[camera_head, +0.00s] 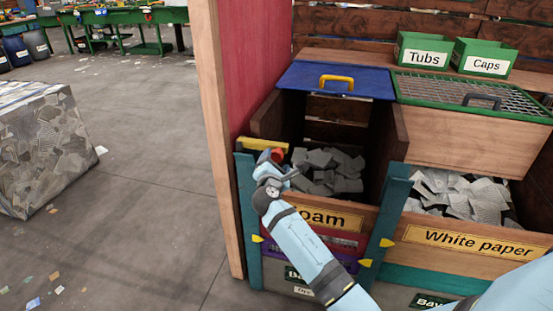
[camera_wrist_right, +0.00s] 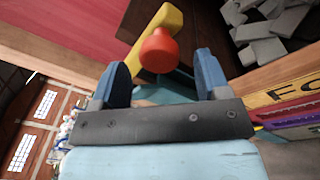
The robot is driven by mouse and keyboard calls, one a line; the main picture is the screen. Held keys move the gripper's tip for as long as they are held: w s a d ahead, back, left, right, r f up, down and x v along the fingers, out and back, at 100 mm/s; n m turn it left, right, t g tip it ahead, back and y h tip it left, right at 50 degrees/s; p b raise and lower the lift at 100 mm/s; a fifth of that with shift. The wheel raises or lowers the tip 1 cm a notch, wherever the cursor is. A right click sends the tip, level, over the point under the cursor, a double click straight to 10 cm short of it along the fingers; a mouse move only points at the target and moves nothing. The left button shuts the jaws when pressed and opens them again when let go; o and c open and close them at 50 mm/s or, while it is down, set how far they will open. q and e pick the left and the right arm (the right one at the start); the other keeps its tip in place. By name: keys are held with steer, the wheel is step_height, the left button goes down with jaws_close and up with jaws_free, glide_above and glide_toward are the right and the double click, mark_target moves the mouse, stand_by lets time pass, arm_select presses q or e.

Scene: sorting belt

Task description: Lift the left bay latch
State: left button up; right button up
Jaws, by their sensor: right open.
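The left bay latch is a yellow bar (camera_head: 262,143) with a red knob (camera_head: 277,155), at the top of the teal left post of the Foam bay. In the right wrist view the yellow bar (camera_wrist_right: 165,20) slants up behind the red knob (camera_wrist_right: 158,50). My right gripper (camera_head: 272,165) is at the latch and partly covers it in the head view. In the wrist view its two blue fingers (camera_wrist_right: 160,66) are apart, one on each side of the knob's lower end. I cannot tell whether either finger touches it. My left gripper is not in view.
The Foam bay (camera_head: 378,205) holds grey foam pieces (camera_head: 335,168) beneath a raised blue lid (camera_head: 345,82) with a yellow handle. A wooden post and red panel (camera_head: 245,60) stand close left. The White paper bay (camera_head: 470,242) adjoins at right. Open floor (camera_head: 150,200) lies left.

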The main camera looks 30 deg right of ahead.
mark_target(276, 158)
steer(key=shift+x, duration=1.7)
